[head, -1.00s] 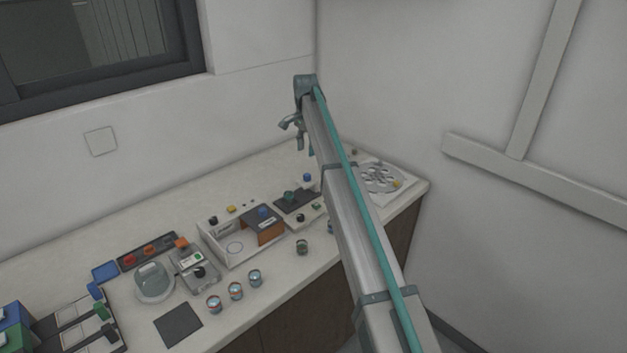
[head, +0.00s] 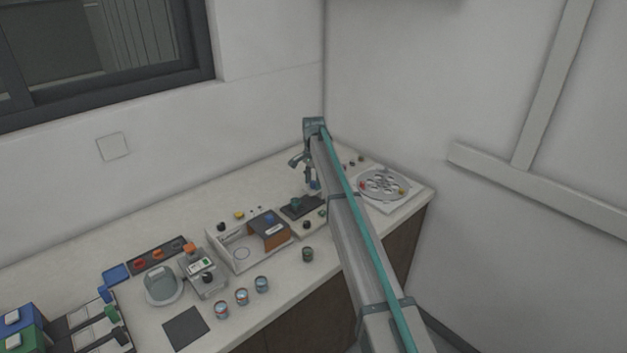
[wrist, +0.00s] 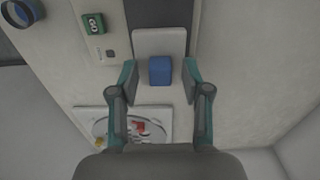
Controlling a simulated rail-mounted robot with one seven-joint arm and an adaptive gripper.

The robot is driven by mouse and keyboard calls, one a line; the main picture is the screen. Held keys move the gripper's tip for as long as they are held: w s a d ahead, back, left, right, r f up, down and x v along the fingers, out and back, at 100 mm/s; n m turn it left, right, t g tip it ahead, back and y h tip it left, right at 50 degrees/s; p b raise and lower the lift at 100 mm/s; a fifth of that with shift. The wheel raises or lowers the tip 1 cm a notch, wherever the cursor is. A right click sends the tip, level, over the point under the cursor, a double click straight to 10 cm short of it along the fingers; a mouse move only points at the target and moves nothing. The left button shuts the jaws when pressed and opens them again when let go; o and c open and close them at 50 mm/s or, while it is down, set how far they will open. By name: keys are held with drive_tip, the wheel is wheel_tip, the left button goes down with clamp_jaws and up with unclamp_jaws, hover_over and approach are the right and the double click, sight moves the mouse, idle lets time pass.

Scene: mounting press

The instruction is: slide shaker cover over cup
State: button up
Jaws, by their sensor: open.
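The shaker cover appears to be the pale plate (wrist: 160,42) with a blue block handle (wrist: 160,70), at the end of a dark track (wrist: 160,12). In the head view the blue handle (head: 314,184) is small and partly hidden by my arm. A green cup-like piece (head: 296,203) stands on the dark track, left of the handle. My gripper (wrist: 159,74) is open, with one finger on each side of the blue handle and a gap on both sides. In the head view my gripper (head: 310,178) is low over the handle; its exact height is unclear.
A green button (wrist: 94,24) sits beside the track. A round disc unit (head: 383,186) stands at the right counter end. A cup (head: 307,254) stands alone near the front edge, with several cans (head: 242,296) farther left. An open-fronted box (head: 240,252) is left of the track.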

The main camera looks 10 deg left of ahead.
drive_tip(key=shift+c, duration=0.2)
clamp_jaws()
drive_tip(key=s+a+b, duration=0.1)
drive_tip(key=s+a, duration=0.4)
drive_tip(key=s, duration=0.1)
drive_tip(key=shift+a, duration=0.25)
drive_tip(key=shift+o, duration=0.2)
unclamp_jaws()
drive_tip(key=shift+s+a, duration=0.1)
